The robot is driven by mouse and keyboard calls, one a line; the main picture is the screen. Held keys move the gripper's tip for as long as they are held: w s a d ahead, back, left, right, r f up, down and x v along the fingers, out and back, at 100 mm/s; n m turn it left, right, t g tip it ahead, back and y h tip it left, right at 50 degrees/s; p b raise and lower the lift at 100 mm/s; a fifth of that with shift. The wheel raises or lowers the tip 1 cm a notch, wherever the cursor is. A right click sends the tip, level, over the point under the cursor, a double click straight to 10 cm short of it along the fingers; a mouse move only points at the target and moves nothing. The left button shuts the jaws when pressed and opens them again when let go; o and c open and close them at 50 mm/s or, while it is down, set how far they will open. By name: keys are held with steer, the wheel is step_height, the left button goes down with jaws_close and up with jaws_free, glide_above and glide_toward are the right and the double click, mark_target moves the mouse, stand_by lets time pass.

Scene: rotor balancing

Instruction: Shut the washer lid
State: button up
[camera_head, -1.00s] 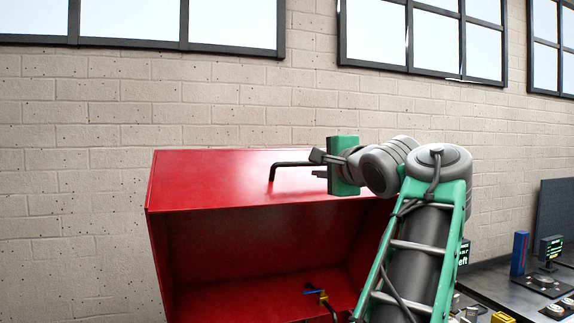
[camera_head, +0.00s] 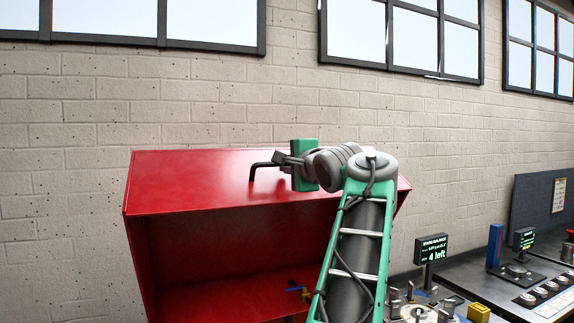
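The red washer lid (camera_head: 205,180) stands raised at the middle left of the head view, with the dark red inside of the washer (camera_head: 215,245) showing beneath it. A black bent bar handle (camera_head: 253,172) sticks out from the lid's outer face. My gripper (camera_head: 281,160) is at the handle's right end, with its fingers pointing left. The fingers are small and overlap the handle, so I cannot tell whether they are closed on it. My arm hides the right part of the washer.
A blue-handled valve (camera_head: 297,289) sits inside the washer. To the right is a grey bench with a display reading "4 left" (camera_head: 432,249), a blue block (camera_head: 495,245), a yellow block (camera_head: 478,312) and small metal parts. A brick wall stands behind.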

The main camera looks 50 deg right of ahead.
jaws_close()
steer(key=shift+f, duration=0.15)
stand_by(1.0)
